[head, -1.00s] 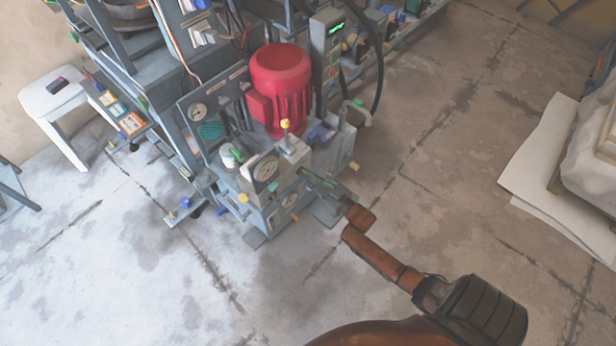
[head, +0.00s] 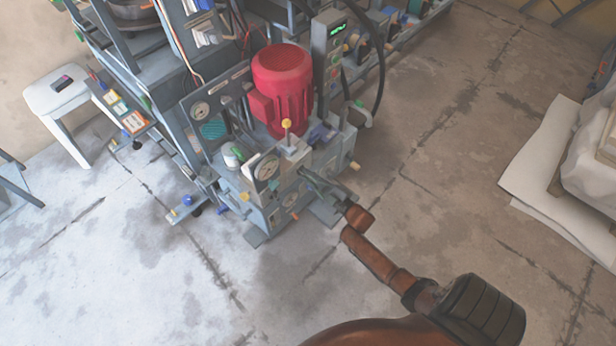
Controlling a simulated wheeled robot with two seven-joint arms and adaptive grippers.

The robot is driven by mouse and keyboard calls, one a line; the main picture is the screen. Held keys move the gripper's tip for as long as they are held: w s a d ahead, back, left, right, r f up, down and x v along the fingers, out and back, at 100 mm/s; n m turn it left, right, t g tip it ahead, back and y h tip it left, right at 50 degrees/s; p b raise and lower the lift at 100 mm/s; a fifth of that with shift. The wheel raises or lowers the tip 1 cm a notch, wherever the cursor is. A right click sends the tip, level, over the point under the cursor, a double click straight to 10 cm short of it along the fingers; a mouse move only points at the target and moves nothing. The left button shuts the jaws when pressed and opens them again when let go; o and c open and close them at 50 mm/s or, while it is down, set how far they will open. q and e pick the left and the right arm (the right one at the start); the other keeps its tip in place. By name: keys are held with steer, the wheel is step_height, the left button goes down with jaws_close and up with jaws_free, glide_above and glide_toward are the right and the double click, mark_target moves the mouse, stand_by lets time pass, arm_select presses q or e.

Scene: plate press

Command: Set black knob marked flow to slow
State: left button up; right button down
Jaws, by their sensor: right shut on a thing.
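My right gripper (head: 308,180) reaches in from the lower right to the front right of the grey hydraulic unit (head: 258,219), below the red motor. Its fingers are shut at the unit's side face, just right of the round gauge. The thing between the fingers is hidden by the gripper, so the black flow knob and its marking cannot be made out. My left gripper is not in view.
A red motor (head: 283,85) stands on the unit. A white stool (head: 55,92) stands at left. The concrete floor in front is clear.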

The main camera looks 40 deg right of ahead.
steer(key=shift+f+n, duration=0.1)
steer(key=shift+n, duration=0.2)
stand_by(0.4)
steer(key=c, duration=2)
jaws_free()
steer(key=s, duration=0.8)
steer(key=s+d, duration=0.1)
steer(key=s, duration=0.3)
